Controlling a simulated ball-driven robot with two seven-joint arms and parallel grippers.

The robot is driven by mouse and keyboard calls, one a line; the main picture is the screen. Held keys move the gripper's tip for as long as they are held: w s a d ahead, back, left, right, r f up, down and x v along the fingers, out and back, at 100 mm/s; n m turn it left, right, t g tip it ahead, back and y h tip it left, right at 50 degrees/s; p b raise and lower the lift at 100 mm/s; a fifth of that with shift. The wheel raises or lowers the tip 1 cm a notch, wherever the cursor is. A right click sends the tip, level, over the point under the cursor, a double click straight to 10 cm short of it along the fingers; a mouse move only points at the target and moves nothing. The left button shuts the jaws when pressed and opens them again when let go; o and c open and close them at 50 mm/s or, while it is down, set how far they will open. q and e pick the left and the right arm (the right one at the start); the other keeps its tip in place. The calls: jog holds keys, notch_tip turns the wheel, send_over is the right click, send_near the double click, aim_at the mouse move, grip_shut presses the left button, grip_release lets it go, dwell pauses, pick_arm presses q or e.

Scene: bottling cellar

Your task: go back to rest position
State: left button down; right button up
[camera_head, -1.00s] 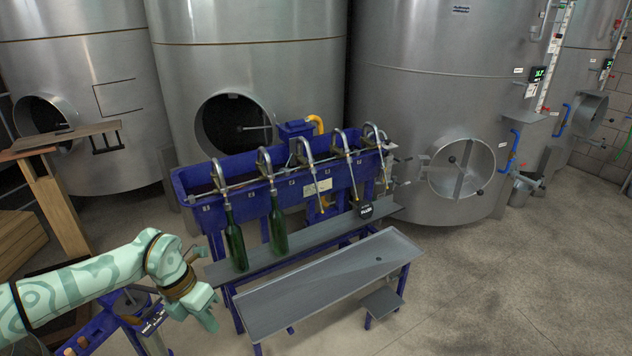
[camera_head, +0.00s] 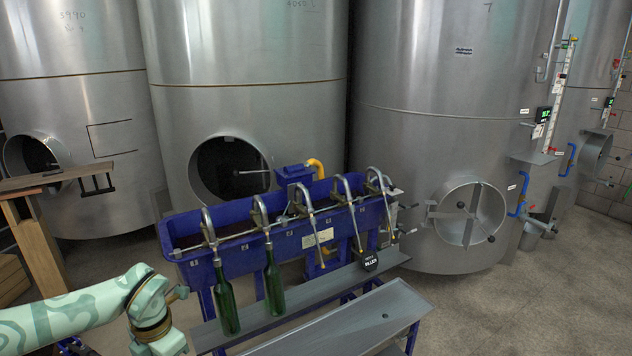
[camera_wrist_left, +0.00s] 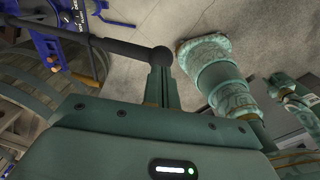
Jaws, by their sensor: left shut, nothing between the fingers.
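My left arm (camera_head: 75,322) comes in from the lower left of the head view. Its wrist is at the bottom edge there, and the fingertips are cut off by the frame. In the left wrist view my left gripper (camera_wrist_left: 161,72) is shut with nothing between its fingers. Patterned teal parts of my own body (camera_wrist_left: 232,92) show on the right of that view.
A blue filling machine (camera_head: 235,254) stands ahead, with two green bottles (camera_head: 227,304) (camera_head: 274,287) under its spouts. A grey bench (camera_head: 352,325) is in front. Steel tanks (camera_head: 440,120) line the back. A black lever (camera_wrist_left: 125,47) crosses the wrist view. Floor (camera_head: 520,310) at right is clear.

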pick_arm(q)
jog(key=shift+s+f, duration=0.15)
jog(key=shift+f, duration=0.2)
pick_arm(e)
jog(key=shift+f, duration=0.15)
jog(key=shift+s, duration=0.1)
dwell(0.6)
dwell(0.9)
pick_arm(q)
jog(key=shift+s+d+f+b, duration=0.15)
jog(key=shift+d+f+b, duration=0.15)
jog(key=shift+f, duration=0.4)
jog(key=shift+s+d+f+b, duration=0.1)
jog(key=shift+d+f+b, duration=0.1)
jog(key=shift+f+b, duration=0.35)
jog(key=shift+f, duration=0.1)
pick_arm(e)
jog(key=shift+f, duration=0.65)
pick_arm(q)
jog(key=shift+f, duration=0.1)
